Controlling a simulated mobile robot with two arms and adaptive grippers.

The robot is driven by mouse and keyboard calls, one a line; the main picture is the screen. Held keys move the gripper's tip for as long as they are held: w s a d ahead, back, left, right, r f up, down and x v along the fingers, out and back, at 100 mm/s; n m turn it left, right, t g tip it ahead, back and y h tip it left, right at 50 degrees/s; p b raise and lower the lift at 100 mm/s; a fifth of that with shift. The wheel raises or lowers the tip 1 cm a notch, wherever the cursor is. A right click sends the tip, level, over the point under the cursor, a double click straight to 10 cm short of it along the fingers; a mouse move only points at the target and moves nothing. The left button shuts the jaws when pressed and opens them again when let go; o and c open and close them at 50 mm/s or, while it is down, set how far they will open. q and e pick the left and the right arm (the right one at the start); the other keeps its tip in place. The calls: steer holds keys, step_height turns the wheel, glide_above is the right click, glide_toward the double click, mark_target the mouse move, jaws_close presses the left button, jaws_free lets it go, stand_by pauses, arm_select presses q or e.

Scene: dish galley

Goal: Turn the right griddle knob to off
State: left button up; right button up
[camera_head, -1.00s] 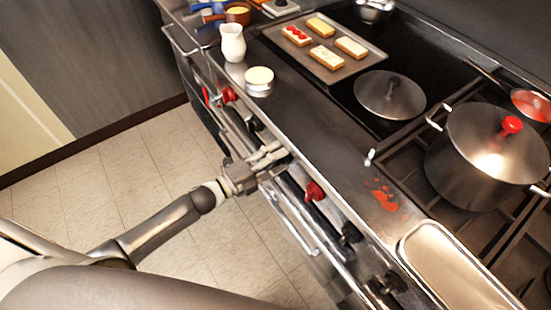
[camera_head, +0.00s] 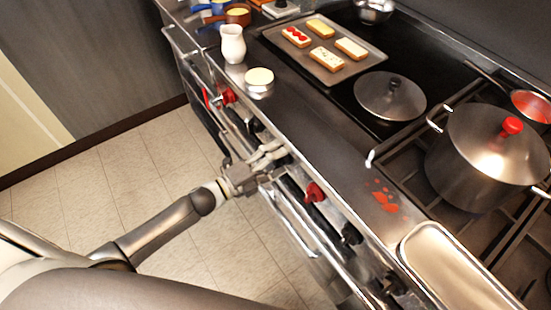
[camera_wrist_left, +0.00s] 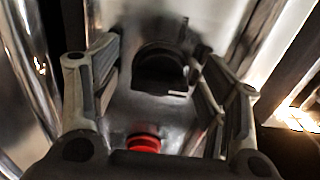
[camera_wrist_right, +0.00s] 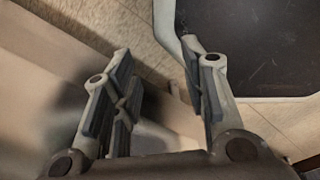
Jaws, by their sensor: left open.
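My left gripper (camera_head: 278,152) is open at the front panel of the range. In the left wrist view a black knob (camera_wrist_left: 160,72) sits on the metal panel ahead, between the open fingers and apart from them. A red knob (camera_wrist_left: 143,142) shows lower down, near the palm. In the head view, red knobs show left of the gripper (camera_head: 228,96) and right of it (camera_head: 315,191). A black knob (camera_head: 254,125) is just left of the gripper. I cannot tell which is the right griddle knob. My right gripper (camera_wrist_right: 158,92) is open and empty.
The griddle (camera_head: 340,92) holds a tray of toasts (camera_head: 375,60) and a round lid (camera_head: 390,95). A large pot (camera_head: 480,165) stands on the burners. Floor (camera_head: 150,165) is clear.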

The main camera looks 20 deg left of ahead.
arm_select(q)
steer(key=shift+s, duration=0.1)
steer(key=v, duration=1.2)
steer(key=s+a+f+n+g+y, duration=0.1)
steer(key=s+a+f+n+y, duration=0.3)
steer(key=f, duration=0.6)
steer(key=s+a+f+n+g+y, duration=0.25)
steer(key=f+n, duration=0.35)
steer(key=f, duration=0.4)
steer(key=s+a+f+n+g+y, duration=0.1)
steer(key=s+a+f+n+y, duration=0.3)
steer(key=f, duration=0.6)
steer(key=s+d+f+n+g, duration=0.4)
steer(key=s+f, duration=0.3)
steer(key=s, duration=0.5)
steer(key=s+d+f+n+g, duration=0.4)
steer(key=s+f, duration=0.3)
steer(key=s, duration=0.4)
steer(key=shift+s+d+f+n+g, duration=0.35)
steer(key=shift+d+n, duration=0.3)
steer(key=shift+n, duration=0.05)
